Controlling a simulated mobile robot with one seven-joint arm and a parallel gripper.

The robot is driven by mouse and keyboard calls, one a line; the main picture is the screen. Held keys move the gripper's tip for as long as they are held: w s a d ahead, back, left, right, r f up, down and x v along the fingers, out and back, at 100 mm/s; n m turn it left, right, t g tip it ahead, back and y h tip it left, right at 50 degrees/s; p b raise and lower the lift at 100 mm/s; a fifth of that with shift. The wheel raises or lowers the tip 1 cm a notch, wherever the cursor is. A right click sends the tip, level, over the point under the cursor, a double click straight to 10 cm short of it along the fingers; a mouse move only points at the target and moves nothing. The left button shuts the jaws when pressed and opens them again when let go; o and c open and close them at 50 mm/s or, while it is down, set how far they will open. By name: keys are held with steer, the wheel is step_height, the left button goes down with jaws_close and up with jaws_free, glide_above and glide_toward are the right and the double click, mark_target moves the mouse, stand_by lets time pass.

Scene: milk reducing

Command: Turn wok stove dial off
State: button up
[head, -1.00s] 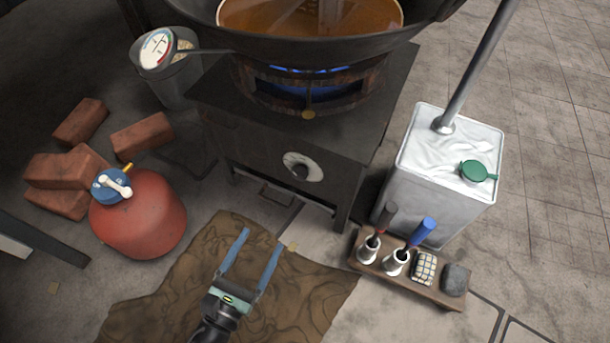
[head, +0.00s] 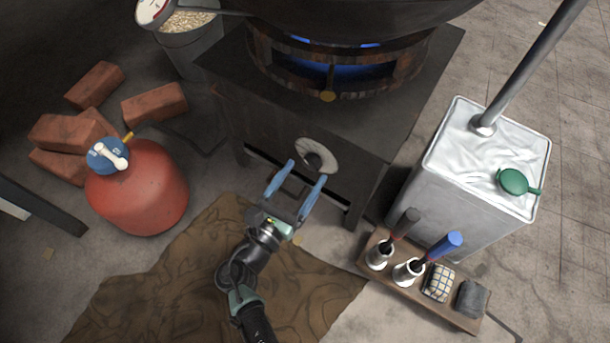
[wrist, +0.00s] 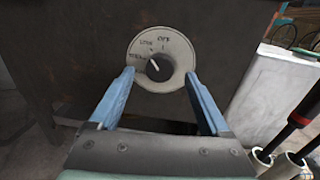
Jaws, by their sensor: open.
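The wok stove (head: 290,125) is a dark metal box with a blue flame burning in its ring under the wok (head: 360,15). Its dial (head: 314,157) is a pale round plate with a dark centre knob on the front face. In the wrist view the dial (wrist: 160,60) shows markings, with OFF near the top, and the knob's white pointer aims up and left, away from OFF. My gripper (head: 303,172) is open and empty, its two blue fingers pointing at the stove front. In the wrist view the fingers (wrist: 160,85) spread to either side of the dial's lower part; contact cannot be told.
A red gas cylinder (head: 138,200) and bricks (head: 155,104) stand to the left. A metal can (head: 470,170) with a green cap stands to the right, behind a wooden tray (head: 445,313) of brushes. A brown mat (head: 190,270) lies below my arm.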

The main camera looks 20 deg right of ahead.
steer(key=shift+x, duration=0.85)
jaws_close()
